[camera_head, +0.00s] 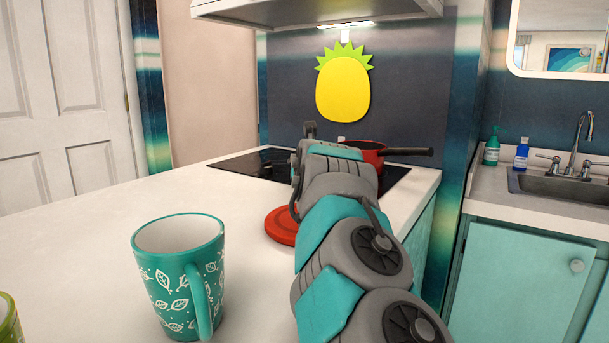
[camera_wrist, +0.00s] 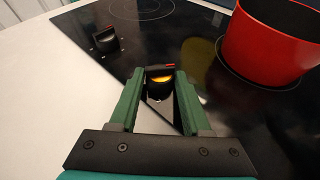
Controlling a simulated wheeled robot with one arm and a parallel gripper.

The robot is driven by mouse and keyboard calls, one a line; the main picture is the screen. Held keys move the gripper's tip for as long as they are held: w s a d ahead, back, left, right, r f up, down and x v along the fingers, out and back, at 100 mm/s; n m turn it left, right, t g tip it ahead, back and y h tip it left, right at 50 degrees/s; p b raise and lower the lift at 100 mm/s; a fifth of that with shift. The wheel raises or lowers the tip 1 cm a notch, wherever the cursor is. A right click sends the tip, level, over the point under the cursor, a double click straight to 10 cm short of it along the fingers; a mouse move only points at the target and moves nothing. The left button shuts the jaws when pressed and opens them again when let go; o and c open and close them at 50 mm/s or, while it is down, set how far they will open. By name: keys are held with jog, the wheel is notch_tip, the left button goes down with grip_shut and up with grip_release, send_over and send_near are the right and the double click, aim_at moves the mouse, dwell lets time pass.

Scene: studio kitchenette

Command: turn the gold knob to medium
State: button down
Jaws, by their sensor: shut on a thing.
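The gold knob (camera_wrist: 160,82) stands near the front edge of the black cooktop (camera_wrist: 85,17). It has a dark top with a red mark and a yellow-gold side. My gripper (camera_wrist: 159,73) has its two green fingers on either side of it, shut on it in the wrist view. The red mark points toward the right in that view. In the head view, my arm hides the gold knob and most of the gripper.
A second, black knob (camera_wrist: 105,40) stands to the left on the cooktop. A red pot (camera_wrist: 270,42) stands close on the right; its dark handle (camera_head: 408,151) points right. A teal mug (camera_head: 178,280) and a red round object (camera_head: 281,226) are on the white counter (camera_head: 100,215).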

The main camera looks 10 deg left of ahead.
dwell(0.3)
jog(key=shift+c, duration=1.9)
grip_release()
jog(key=shift+b+v, duration=1.15)
jog(key=shift+v, duration=2.75)
